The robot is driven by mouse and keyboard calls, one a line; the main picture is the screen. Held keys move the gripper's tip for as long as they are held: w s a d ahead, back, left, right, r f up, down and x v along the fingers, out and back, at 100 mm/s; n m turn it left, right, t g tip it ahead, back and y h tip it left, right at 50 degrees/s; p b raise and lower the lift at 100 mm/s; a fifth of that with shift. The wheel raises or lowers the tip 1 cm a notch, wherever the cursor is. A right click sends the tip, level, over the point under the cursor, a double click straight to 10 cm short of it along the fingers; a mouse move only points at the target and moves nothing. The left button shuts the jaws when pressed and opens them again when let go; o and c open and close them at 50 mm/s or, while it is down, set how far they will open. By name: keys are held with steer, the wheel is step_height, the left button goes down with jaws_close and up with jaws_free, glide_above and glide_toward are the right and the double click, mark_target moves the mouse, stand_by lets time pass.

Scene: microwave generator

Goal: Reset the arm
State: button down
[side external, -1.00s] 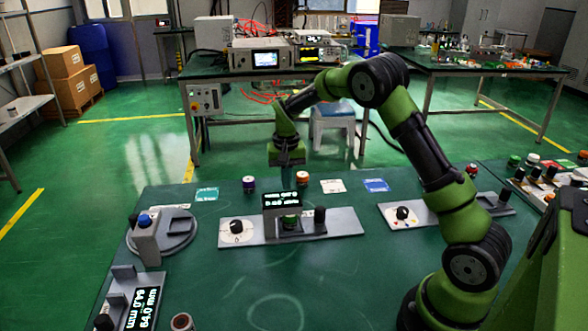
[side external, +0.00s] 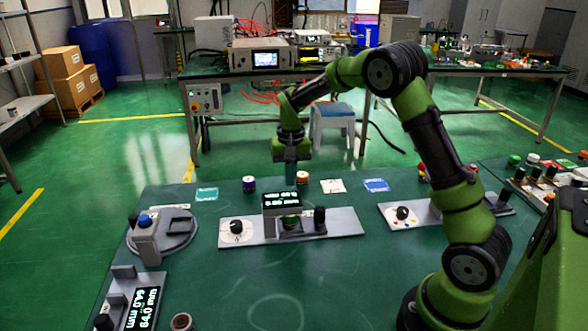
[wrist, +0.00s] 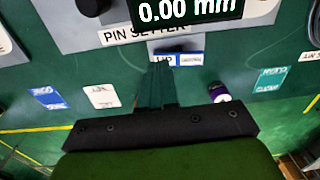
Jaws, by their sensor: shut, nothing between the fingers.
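My gripper (side external: 291,178) points down above the far edge of the green work table (side external: 285,275), behind the pin setter (side external: 263,239). The fingers look closed together with nothing between them; they also show in the wrist view (wrist: 158,85). The pin setter is a grey plate with a black knob, a black post and a small display (side external: 282,202). In the wrist view that display (wrist: 190,10) reads 0.00 mm, and the fingertips appear just below a small blue and white label (wrist: 178,57). Whether the fingertips touch anything is unclear.
A purple-and-white cylinder (side external: 249,184) and an orange one (side external: 303,178) stand near the fingers. A grey round fixture (side external: 180,235) is at left, another knob panel (side external: 404,213) at right. Flat cards (side external: 333,186) lie at the far edge. The front middle of the table is clear.

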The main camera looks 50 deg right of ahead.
steer(key=s+a+r+n+t, duration=0.1)
steer(key=s+a+r+t, duration=0.1)
steer(key=s+a+r, duration=0.3)
steer(key=s+a+r+n+t+y, duration=0.1)
steer(key=s+a+r+n+t, duration=0.1)
steer(key=s+a+r, duration=0.3)
steer(key=s+a+r+n+t, duration=0.1)
steer(key=s+a+r+t, duration=0.2)
steer(key=s, duration=0.9)
step_height(320, 180, up, 2)
steer(key=shift+a+r+y, duration=0.1)
steer(key=shift+a+y, duration=0.3)
steer(key=shift+a, duration=0.6)
